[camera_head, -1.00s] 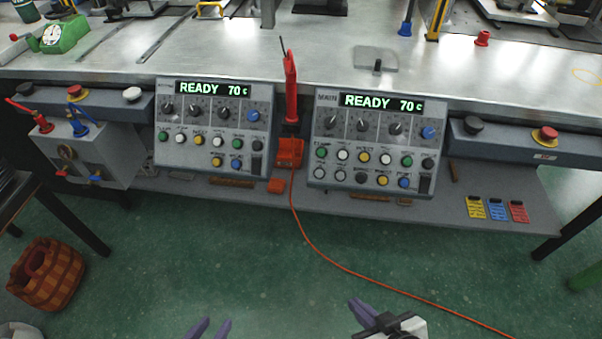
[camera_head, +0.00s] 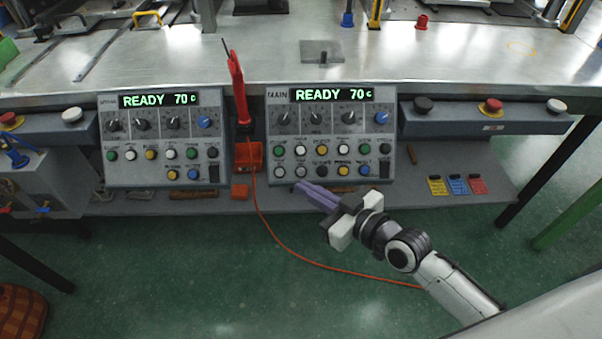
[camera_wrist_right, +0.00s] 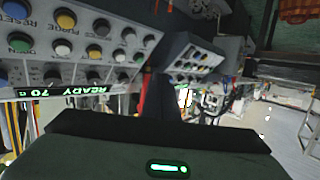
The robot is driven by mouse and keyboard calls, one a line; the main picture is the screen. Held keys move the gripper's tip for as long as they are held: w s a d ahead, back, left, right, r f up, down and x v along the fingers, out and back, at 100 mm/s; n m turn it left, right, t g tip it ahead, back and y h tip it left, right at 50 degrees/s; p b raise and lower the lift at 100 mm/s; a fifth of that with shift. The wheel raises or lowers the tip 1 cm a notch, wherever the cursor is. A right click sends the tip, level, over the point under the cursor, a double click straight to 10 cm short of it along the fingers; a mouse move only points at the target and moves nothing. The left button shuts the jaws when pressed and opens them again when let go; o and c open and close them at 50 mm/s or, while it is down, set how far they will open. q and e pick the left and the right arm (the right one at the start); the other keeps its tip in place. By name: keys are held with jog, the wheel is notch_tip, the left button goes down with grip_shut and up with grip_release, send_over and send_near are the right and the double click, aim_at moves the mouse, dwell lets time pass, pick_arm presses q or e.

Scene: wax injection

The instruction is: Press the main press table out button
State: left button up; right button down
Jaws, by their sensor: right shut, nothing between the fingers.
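The main control panel (camera_head: 330,133) shows "MAIN" and "READY 70 c" on its display, with a row of knobs and two rows of coloured buttons below. The small button labels are too blurred in the head view to tell which is table out. My right gripper (camera_head: 304,188) is shut and empty. Its purple fingers point up and left, with their tips just below the lower left buttons of the panel; I cannot tell whether they touch. The right wrist view shows the main panel (camera_wrist_right: 70,58) upside down, with "RESET" readable by a blue button (camera_wrist_right: 16,9). My left gripper is out of view.
A similar panel (camera_head: 160,140) stands to the left, with a red tool (camera_head: 238,90) in a holder between the two. An orange cable (camera_head: 300,258) hangs to the floor. Emergency stop buttons (camera_head: 491,105) sit on the bench front. Coloured cards (camera_head: 457,185) lie at the right.

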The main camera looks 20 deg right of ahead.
aim_at(307, 177)
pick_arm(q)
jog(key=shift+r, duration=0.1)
pick_arm(e)
jog(key=shift+w+r, duration=0.4)
jog(key=shift+r, duration=0.15)
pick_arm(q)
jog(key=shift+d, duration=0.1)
